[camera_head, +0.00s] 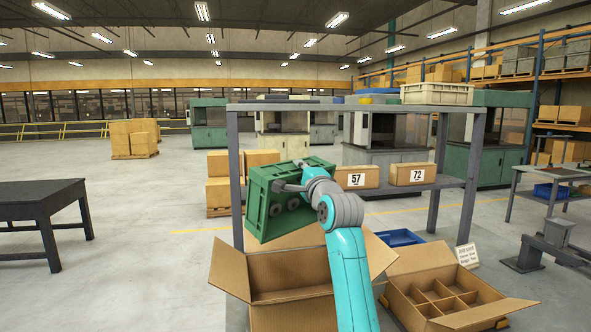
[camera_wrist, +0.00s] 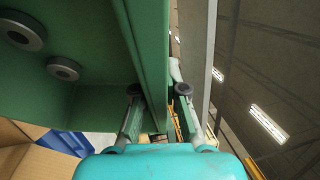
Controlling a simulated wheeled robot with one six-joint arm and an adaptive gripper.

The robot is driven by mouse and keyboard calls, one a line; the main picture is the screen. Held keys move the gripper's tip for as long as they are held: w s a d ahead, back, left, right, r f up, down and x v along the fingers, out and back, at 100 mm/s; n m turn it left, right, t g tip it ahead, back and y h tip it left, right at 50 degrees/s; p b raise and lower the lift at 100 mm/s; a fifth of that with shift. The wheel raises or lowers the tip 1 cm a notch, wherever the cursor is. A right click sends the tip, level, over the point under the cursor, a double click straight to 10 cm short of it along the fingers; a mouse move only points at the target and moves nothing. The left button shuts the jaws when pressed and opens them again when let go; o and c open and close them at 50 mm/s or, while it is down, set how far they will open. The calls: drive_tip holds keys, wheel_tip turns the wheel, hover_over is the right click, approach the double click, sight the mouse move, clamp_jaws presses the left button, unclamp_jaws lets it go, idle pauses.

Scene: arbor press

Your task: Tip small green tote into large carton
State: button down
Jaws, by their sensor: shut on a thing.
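The small green tote (camera_head: 262,190) is held tipped steeply on its side, its open face turned towards the head camera. Several grey metal rings (camera_head: 275,209) are inside it; two also show in the wrist view (camera_wrist: 62,68). My gripper (camera_head: 281,187) is shut on the tote's rim. In the wrist view its fingers (camera_wrist: 158,92) lie on both sides of the green wall (camera_wrist: 148,60). The large open carton (camera_head: 290,283) stands below the tote, flaps spread. My arm covers its right part, and its floor is hidden from view.
A divided carton (camera_head: 440,292) stands open at right, beside a small sign (camera_head: 467,255). A metal shelf (camera_head: 350,109) behind holds boxes marked 57 (camera_head: 357,178) and 72 (camera_head: 413,175). A blue tray (camera_head: 400,238) sits low behind. A dark table (camera_head: 42,192) stands left, with clear floor between.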

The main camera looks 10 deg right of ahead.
drive_tip(key=shift+s+d+m+t, duration=0.2)
drive_tip(key=shift+s+d+t, duration=0.05)
drive_tip(key=shift+s, duration=0.2)
drive_tip(key=shift+s+d+m+t, duration=0.2)
drive_tip(key=shift+s+t, duration=0.05)
drive_tip(key=shift+s, duration=0.15)
drive_tip(key=s+d+f+m+t+h, duration=0.2)
drive_tip(key=s+d+m+t, duration=0.1)
drive_tip(key=s+t, duration=0.1)
drive_tip(key=shift+s+f, duration=0.25)
drive_tip(key=shift+s, duration=0.4)
drive_tip(key=shift+d, duration=0.1)
idle(1.0)
drive_tip(key=shift+y, duration=0.3)
